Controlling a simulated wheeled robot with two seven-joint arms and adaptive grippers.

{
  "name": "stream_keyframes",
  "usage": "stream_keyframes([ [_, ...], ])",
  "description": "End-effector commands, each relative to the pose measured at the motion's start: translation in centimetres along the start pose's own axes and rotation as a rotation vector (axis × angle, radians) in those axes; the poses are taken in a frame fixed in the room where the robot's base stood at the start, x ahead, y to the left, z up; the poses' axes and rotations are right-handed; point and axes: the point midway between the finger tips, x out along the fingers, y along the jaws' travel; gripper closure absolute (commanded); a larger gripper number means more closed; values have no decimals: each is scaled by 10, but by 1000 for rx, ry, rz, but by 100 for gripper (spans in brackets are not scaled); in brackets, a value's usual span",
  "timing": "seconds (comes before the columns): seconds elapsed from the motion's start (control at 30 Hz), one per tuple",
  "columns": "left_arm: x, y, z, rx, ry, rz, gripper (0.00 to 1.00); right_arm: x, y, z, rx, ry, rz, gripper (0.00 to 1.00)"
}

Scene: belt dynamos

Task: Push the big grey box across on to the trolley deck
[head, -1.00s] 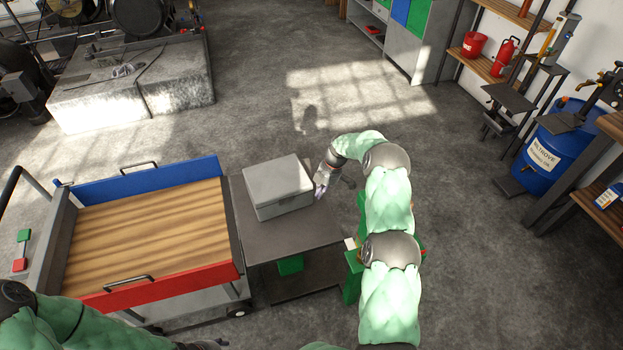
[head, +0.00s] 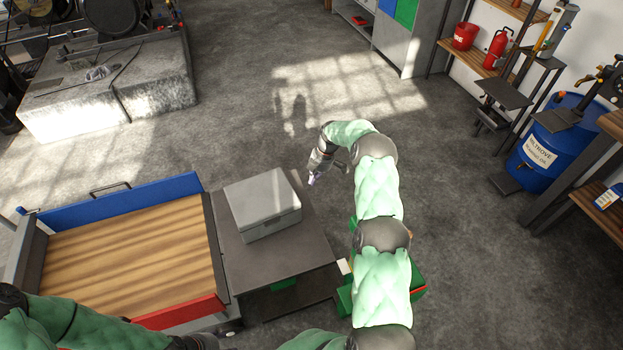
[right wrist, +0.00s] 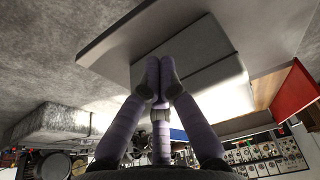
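The big grey box (head: 262,201) sits on the dark side table (head: 285,262), at the table's back half. The trolley deck (head: 130,255), striped wood, lies left of the table, close against it. My right gripper (head: 312,180) is off the box's right side with a small gap in the head view. In the right wrist view its purple-grey fingers come together at the tips (right wrist: 161,68), shut with nothing seen between them, in front of the box (right wrist: 205,75). My left arm shows at the bottom left; its hand (head: 203,342) is barely in view at the lower edge.
The trolley has a blue far side board (head: 115,205) and a red near one (head: 190,312); its side facing the table has no tall board. A green and red thing (head: 405,290) stands under my right arm. The floor behind the table is clear.

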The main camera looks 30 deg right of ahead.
Motion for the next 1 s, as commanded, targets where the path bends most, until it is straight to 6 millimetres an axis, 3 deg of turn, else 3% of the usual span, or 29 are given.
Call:
stream_keyframes([
  [0.1, 6, -2, 0, 0, 0, 0, 48, 27, -1, 0, 0, 1, -4, 100],
  [0.37, 14, -5, -1, 1, 1, 0, 48, 74, -1, 0, 0, 1, -2, 100],
  [0.63, 16, -5, -1, 1, 1, 0, 48, 82, 0, -32, -1, 0, 0, 100],
  [1.0, 16, -6, -1, 1, 1, 0, 48, 84, 0, -38, 1, 0, 0, 100],
])
